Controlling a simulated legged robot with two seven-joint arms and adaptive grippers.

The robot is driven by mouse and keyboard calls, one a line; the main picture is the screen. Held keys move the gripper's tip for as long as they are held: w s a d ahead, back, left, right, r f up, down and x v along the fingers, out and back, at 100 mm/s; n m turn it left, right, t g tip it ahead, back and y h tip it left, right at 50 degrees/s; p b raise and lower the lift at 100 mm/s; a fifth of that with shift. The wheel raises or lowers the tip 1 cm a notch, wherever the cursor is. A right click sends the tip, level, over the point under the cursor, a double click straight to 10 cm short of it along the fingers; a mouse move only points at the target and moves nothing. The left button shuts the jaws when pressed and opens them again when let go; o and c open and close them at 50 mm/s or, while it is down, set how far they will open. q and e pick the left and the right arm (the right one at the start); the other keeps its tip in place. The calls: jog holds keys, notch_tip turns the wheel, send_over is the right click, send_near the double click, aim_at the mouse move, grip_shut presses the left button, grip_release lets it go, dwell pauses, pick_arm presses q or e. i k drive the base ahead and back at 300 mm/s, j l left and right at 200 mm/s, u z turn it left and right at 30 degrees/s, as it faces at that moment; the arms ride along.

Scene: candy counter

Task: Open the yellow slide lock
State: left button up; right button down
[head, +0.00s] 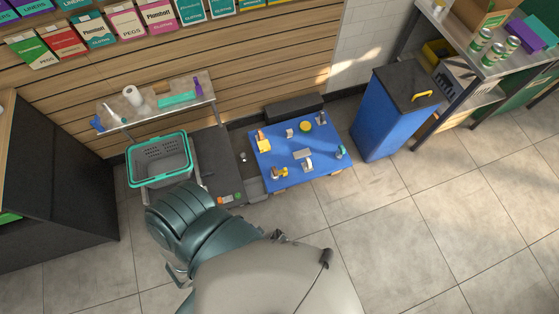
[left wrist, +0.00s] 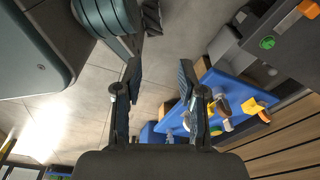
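A blue board (head: 325,170) on the floor by the slatted wall carries several small fittings. An orange-yellow fitting (head: 264,144) is at its left edge, a round yellow piece (head: 305,126) near its back, and another yellow fitting (head: 280,172) near its front left. I cannot tell which is the slide lock. In the left wrist view the board (left wrist: 232,88) is at the right, with a yellow block (left wrist: 254,106) on it. My left gripper (left wrist: 160,70) is open and empty, its fingers apart, with floor between them; the board lies beyond the right finger. My right gripper is not in view.
A grey basket with a teal rim (head: 160,160) stands left of the board. A blue bin with a dark lid (head: 390,115) stands to its right. A metal shelf (head: 470,60) is at the far right. Tiled floor (head: 430,220) in front and right is clear.

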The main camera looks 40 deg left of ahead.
aim_at(284, 172)
jog(key=i+u, duration=0.25)
jog(key=u, duration=0.25)
jog(key=i+u, duration=0.2)
jog(key=u, duration=0.3)
jog(key=i+l+u, duration=0.2)
jog(key=u, duration=0.25)
jog(key=i+l+u, duration=0.25)
jog(key=u, duration=0.2)
jog(key=i, duration=0.05)
